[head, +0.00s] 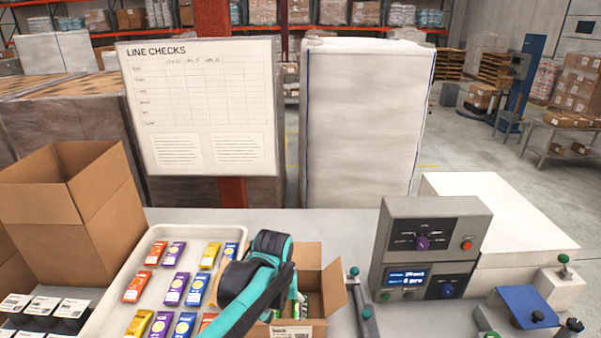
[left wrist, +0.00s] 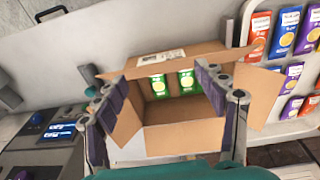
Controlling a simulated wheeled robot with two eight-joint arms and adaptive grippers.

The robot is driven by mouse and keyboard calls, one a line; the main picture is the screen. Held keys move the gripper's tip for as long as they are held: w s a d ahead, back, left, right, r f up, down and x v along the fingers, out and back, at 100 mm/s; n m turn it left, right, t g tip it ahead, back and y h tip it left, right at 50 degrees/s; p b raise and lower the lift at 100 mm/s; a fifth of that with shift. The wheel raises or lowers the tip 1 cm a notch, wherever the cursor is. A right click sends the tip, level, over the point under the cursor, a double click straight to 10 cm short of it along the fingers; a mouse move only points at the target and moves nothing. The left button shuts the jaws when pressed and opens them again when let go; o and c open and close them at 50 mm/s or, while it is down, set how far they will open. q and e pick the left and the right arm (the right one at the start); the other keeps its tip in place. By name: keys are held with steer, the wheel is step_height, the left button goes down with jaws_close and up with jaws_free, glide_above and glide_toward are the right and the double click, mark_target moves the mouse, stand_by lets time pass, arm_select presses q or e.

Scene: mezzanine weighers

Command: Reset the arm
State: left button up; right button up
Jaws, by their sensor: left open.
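My left gripper (head: 270,262) is over the small open cardboard box (head: 318,257) in the head view; my arm hides part of the box and the fingertips. In the left wrist view, the gripper (left wrist: 158,80) is open, its two dark fingers spread at either side of the open box (left wrist: 170,140). Nothing is between the fingers. Green packets (left wrist: 158,86) stand inside the box against its far wall, with empty room in front of them. My right gripper is in neither view.
A white tray (head: 113,284) of red, purple, yellow and blue packets lies left of the box. A large open carton (head: 95,215) stands behind at left. A grey control unit (head: 432,250) with knobs stands right. A LINE CHECKS board (head: 200,105) rises behind.

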arm_select(q)
steer(key=s+a+f+t+b, duration=0.3)
steer(key=s+a+f+b, duration=0.1)
steer(key=s+a, duration=0.2)
steer(key=s+a+f+t+b, duration=0.2)
steer(key=s+a+f+b, duration=0.2)
steer(key=s+a, duration=0.3)
steer(key=shift+s+a+f+t+b, duration=0.2)
steer(key=shift+s+t+b, duration=0.25)
steer(key=shift+b, duration=0.35)
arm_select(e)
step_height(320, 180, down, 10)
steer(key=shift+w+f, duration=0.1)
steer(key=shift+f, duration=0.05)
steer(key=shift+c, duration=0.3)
